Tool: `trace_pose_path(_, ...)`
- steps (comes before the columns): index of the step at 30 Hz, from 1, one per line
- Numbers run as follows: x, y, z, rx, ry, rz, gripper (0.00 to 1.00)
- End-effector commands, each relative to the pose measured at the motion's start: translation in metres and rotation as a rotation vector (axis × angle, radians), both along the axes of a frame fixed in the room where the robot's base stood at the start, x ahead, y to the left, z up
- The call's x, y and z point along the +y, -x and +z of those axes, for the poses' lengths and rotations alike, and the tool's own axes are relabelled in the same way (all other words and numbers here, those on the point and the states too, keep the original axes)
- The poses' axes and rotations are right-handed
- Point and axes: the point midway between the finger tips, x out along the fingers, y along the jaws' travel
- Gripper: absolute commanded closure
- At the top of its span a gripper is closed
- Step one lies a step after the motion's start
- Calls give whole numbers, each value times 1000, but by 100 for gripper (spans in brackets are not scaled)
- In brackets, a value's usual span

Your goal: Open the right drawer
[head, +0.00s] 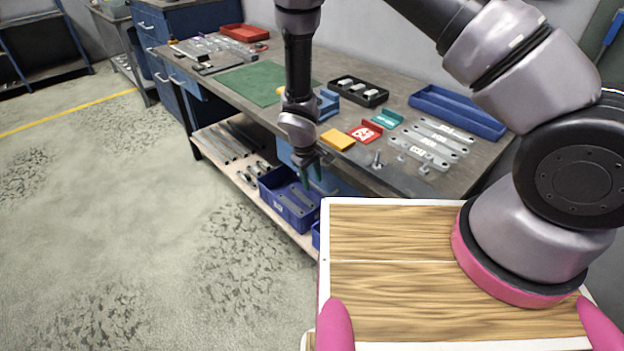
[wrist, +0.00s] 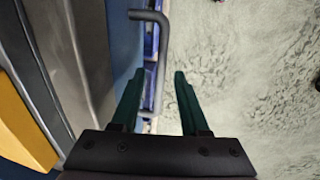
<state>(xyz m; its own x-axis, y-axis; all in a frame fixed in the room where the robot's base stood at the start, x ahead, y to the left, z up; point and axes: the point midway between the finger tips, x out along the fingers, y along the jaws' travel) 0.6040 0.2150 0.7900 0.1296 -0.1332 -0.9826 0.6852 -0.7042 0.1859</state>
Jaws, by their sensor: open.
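The right drawer's blue front (head: 287,156) shows under the bench top in the head view, partly hidden behind my arm. In the wrist view the blue front (wrist: 124,48) runs along the left, with a grey bar handle (wrist: 161,50) standing out from it. My gripper (head: 318,172) is beside the drawer front in the head view. In the wrist view my gripper (wrist: 159,74) is open, with dark green fingers, and the handle's near end shows between them. I cannot tell how deep the handle sits between the fingers. The drawer looks shut.
The workbench top (head: 228,93) carries a green mat (head: 250,83), a blue tray (head: 457,112), a black tray (head: 357,91) and metal brackets. A blue bin (head: 288,208) stands on the lower shelf below my gripper. The floor (head: 150,220) in front is clear.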

Motion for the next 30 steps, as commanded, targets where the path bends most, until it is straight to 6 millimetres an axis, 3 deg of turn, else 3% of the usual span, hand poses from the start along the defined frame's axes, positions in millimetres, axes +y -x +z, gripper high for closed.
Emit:
trace_pose_path(5, 0, 0, 0, 0, 0, 0, 55)
trace_pose_path(6, 0, 0, 0, 0, 0, 0, 59)
trace_pose_path(9, 0, 0, 0, 0, 0, 0, 97)
trace_pose_path(10, 0, 0, 0, 0, 0, 0, 100)
trace_pose_path(30, 0, 0, 0, 0, 0, 0, 100)
